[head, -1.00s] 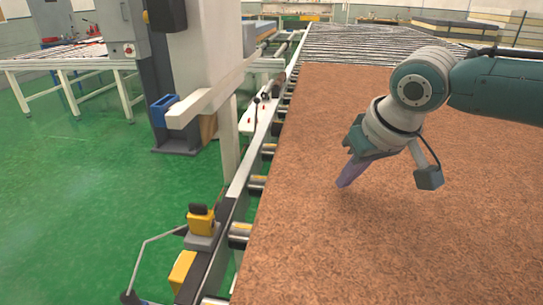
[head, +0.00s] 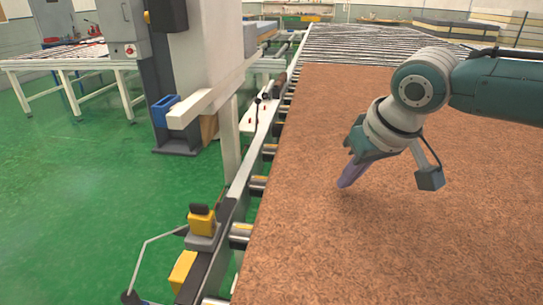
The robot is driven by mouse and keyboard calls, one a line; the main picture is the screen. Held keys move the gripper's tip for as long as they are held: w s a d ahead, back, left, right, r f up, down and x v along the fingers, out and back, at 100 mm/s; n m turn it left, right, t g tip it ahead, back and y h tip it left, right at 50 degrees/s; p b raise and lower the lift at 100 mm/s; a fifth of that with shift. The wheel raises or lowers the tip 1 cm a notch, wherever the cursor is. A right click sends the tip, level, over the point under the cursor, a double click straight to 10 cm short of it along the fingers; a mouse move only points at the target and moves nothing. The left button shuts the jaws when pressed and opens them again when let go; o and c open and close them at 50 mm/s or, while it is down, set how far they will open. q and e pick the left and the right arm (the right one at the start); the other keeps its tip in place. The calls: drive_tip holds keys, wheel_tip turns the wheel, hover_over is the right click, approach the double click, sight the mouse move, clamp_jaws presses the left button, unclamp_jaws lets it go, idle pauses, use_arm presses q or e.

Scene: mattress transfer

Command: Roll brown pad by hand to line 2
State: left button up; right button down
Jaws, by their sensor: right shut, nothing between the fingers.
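The brown pad (head: 330,240) is a large flat sheet lying on the roller conveyor and fills the right half of the head view. Its left edge runs along the conveyor's side rail, and its far edge stops where bare rollers begin. My right gripper (head: 345,184) points down at the pad with its purple fingers shut and empty. The fingertips are at or just above the pad's surface; I cannot tell whether they touch. My left gripper is not in view.
Bare rollers (head: 350,42) stretch beyond the pad. A grey and white machine column (head: 210,60) stands left of the rail. A yellow and black fitting (head: 202,219) sits at the near rail. Another roller table (head: 70,55) stands at far left. Green floor (head: 90,200) is open at left.

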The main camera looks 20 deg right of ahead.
drive_tip(key=shift+f, duration=0.1)
drive_tip(key=shift+f+b, duration=0.45)
drive_tip(key=shift+f, duration=0.15)
drive_tip(key=shift+f, duration=0.15)
idle(1.1)
drive_tip(key=shift+s+p, duration=0.1)
drive_tip(key=shift+p, duration=0.2)
